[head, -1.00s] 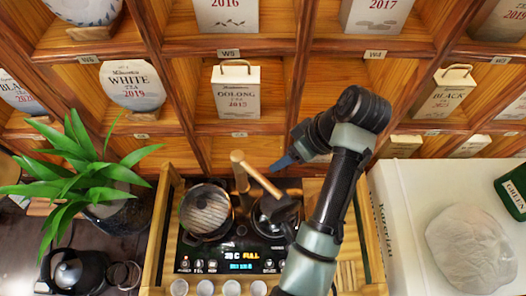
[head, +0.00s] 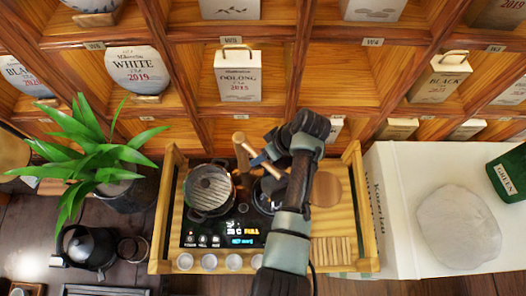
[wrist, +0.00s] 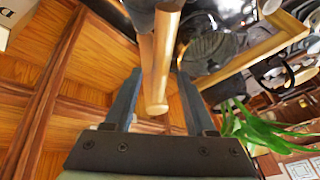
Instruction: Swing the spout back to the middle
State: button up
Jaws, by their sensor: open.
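The wooden tap post (head: 240,152) stands at the back of the tea tray. Its wooden spout (head: 256,157) slants to the right and forward, over the right-hand burner side, partly hidden by my arm. My gripper (head: 262,158) is low beside the spout in the head view, its tips partly hidden. In the wrist view my gripper (wrist: 160,72) is open, with a finger on each side of the wooden tap (wrist: 160,60). The round wooden end shows between the fingers. I cannot tell whether either finger touches the wood.
Small cups (head: 209,262) line the tray's front. A plant (head: 95,150) stands left, a white box (head: 400,200) right, and tea shelves (head: 330,75) behind.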

jog(key=shift+f, duration=0.1)
grip_shut()
dwell(0.3)
dwell(1.1)
